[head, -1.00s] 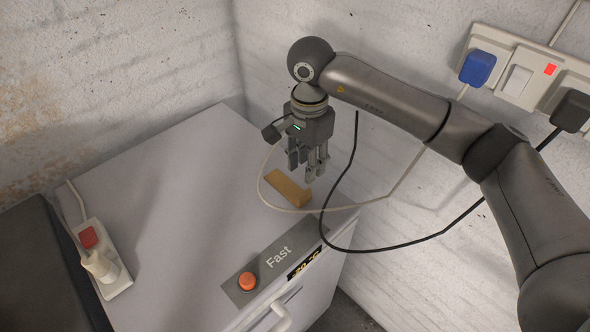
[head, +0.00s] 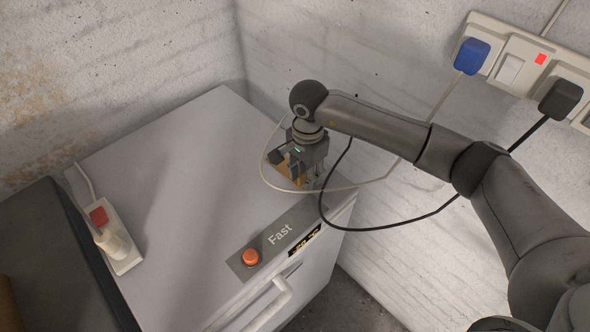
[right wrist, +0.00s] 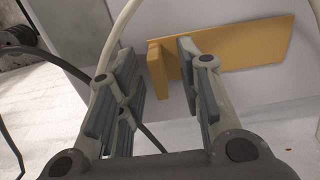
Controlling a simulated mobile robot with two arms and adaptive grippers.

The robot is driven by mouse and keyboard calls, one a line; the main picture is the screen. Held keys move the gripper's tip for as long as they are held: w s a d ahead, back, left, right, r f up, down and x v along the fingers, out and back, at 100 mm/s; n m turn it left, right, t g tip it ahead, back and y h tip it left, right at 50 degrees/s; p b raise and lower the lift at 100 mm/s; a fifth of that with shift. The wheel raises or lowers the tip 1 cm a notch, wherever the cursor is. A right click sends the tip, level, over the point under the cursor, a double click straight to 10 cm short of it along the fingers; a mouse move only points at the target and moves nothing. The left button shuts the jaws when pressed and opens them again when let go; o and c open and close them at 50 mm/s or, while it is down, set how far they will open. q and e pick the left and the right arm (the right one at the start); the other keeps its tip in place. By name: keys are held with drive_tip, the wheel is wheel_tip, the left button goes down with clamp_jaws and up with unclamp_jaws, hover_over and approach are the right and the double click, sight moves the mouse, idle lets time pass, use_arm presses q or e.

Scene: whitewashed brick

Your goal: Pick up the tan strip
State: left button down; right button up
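The tan strip (head: 287,177) lies on the white top of the freezer-like unit, near its right corner. In the head view my right gripper (head: 306,178) is low over the strip and hides part of it. In the right wrist view the tan strip (right wrist: 245,47) runs behind the right-hand finger, and its thicker end shows between the fingers. My right gripper (right wrist: 146,78) is open with nothing held; I cannot tell whether a finger touches the strip. My left gripper is not in view.
A pale cable (head: 377,179) and a black cable (head: 400,226) loop close around the right gripper. A power strip with a plug (head: 120,250) lies at the left edge of the white top (head: 165,190). Brick walls stand behind; wall sockets (head: 510,69) are at right.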

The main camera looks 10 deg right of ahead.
clamp_jaws()
drive_tip(key=shift+r, duration=0.15)
